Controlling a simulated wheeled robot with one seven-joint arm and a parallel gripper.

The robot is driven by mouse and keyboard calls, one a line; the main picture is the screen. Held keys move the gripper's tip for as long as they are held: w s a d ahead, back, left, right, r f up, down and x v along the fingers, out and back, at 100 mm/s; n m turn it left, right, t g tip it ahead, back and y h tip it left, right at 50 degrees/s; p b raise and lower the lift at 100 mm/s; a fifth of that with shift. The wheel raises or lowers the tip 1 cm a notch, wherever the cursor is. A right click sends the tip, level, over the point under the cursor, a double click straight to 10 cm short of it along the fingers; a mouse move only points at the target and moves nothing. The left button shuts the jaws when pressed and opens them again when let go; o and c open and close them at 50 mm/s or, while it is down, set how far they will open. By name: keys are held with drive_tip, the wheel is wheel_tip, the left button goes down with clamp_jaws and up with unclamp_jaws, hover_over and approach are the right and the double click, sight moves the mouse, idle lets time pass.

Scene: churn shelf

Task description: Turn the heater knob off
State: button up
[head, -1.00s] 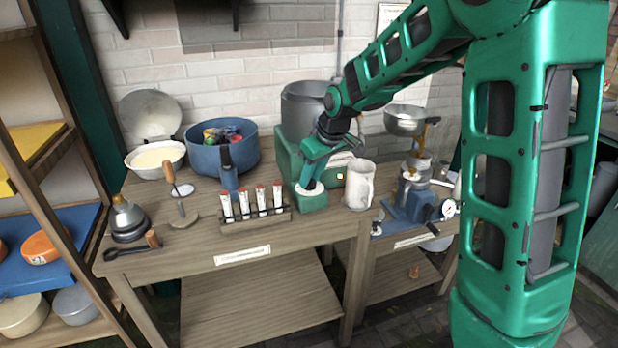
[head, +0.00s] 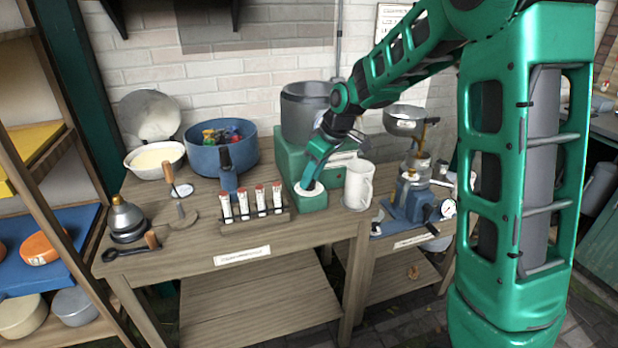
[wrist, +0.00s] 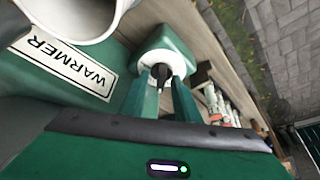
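The heater (head: 288,160) is a green box on the wooden table. In the wrist view, its body (wrist: 115,95) carries a white label reading WARMER. Its black knob (wrist: 162,77) sits on a round white dial (wrist: 178,58) on a green block that juts out at the front. In the head view, the dial (head: 300,191) is partly covered by my fingers. My gripper (wrist: 162,84) has one finger on each side of the knob, with the tips close against it; it appears shut on the knob. The knob's marks are not readable.
A grey pot (head: 305,110) stands on the heater. A white mug (head: 358,185) is close on the right. A rack of red-capped tubes (head: 252,214) is close on the left. A blue pot (head: 205,158) stands behind it.

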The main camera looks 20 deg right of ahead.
idle(0.3)
drive_tip(key=v, duration=1)
drive_tip(key=shift+r, duration=0.3)
drive_tip(key=shift+s+d, duration=0.1)
drive_tip(key=shift+s, duration=0.1)
drive_tip(key=x, duration=1)
drive_tip(key=shift+s+d+f, duration=0.1)
drive_tip(key=shift+s+f, duration=0.05)
drive_tip(key=shift+f, duration=0.05)
